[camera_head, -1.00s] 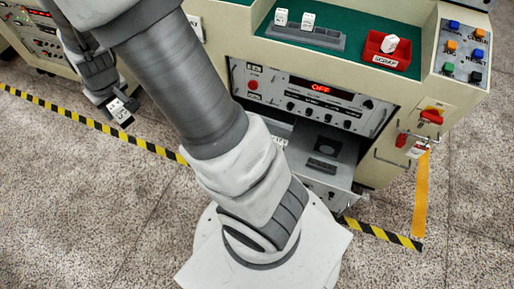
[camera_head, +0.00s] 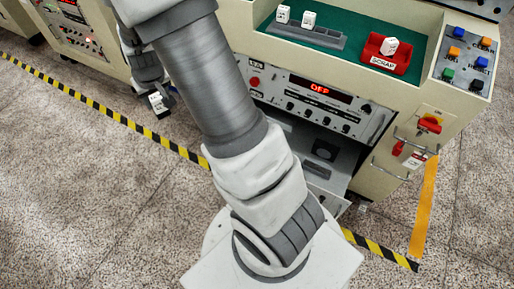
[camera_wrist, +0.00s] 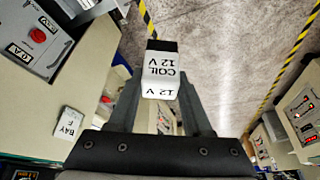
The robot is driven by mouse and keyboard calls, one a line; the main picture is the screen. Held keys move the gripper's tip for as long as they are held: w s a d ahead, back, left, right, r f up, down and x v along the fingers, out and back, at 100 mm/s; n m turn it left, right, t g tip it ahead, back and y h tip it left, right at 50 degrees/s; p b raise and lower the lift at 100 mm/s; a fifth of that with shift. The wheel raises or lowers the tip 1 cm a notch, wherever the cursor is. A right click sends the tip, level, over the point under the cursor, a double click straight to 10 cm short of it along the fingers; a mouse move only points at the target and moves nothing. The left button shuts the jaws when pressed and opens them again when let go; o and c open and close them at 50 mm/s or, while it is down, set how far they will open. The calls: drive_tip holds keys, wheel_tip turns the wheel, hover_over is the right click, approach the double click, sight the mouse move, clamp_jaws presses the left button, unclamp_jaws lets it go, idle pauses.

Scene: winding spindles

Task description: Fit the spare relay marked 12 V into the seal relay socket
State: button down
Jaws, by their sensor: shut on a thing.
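My gripper (camera_wrist: 160,105) is shut on a white relay with a dark end. Its label reads COIL 12 V in the wrist view, where this 12 V relay (camera_wrist: 160,80) sits between the fingers. In the head view the relay (camera_head: 158,102) is held in the air at the left, above the floor and apart from the cabinet. An open drawer (camera_head: 338,184) low in the cabinet shows a dark square and a dark bar-shaped part (camera_head: 318,170). I cannot tell whether either is the seal relay socket. My arm hides the drawer's left part.
On the green bench top a grey rack (camera_head: 318,36) holds two white blocks. A red scrap bin (camera_head: 374,58) holds another. The panel above the drawer has a display (camera_head: 320,90) reading OFF. A red switch (camera_head: 429,124) is at the right. Open floor lies at the front left.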

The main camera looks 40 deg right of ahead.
drive_tip(key=s+d+f+m+g+h+b, duration=0.1)
drive_tip(key=s+d+f+m+b, duration=0.15)
drive_tip(key=d+f+b, duration=0.55)
drive_tip(key=s+d+f+m+h+b, duration=0.1)
drive_tip(key=d+f+m+b, duration=0.25)
drive_tip(key=d+f, duration=0.85)
drive_tip(key=s+d+f+m+g+h+b, duration=0.1)
drive_tip(key=s+d+f+m+b, duration=0.2)
drive_tip(key=s+d+f+b, duration=0.4)
drive_tip(key=s+d+f+m+g+h+b, duration=0.15)
drive_tip(key=s+d+f+m, duration=0.25)
drive_tip(key=d+f, duration=0.55)
drive_tip(key=shift+y, duration=0.35)
drive_tip(key=shift+w+a+f+b, duration=0.45)
drive_tip(key=shift+w+f+b, duration=0.3)
drive_tip(key=shift+w+f, duration=1.25)
drive_tip(key=shift+w+a+f+b, duration=0.45)
drive_tip(key=shift+w+f+b, duration=0.35)
drive_tip(key=shift+w+f, duration=1.2)
drive_tip(key=shift+w+a+f+b, duration=0.45)
drive_tip(key=shift+w+f+b, duration=0.3)
drive_tip(key=shift+w+f, duration=1.25)
drive_tip(key=shift+s+f, duration=0.5)
drive_tip(key=shift+f, duration=0.05)
drive_tip(key=shift+f, duration=0.15)
drive_tip(key=shift+c, duration=1.7)
unclamp_jaws()
drive_tip(key=shift+r, duration=0.2)
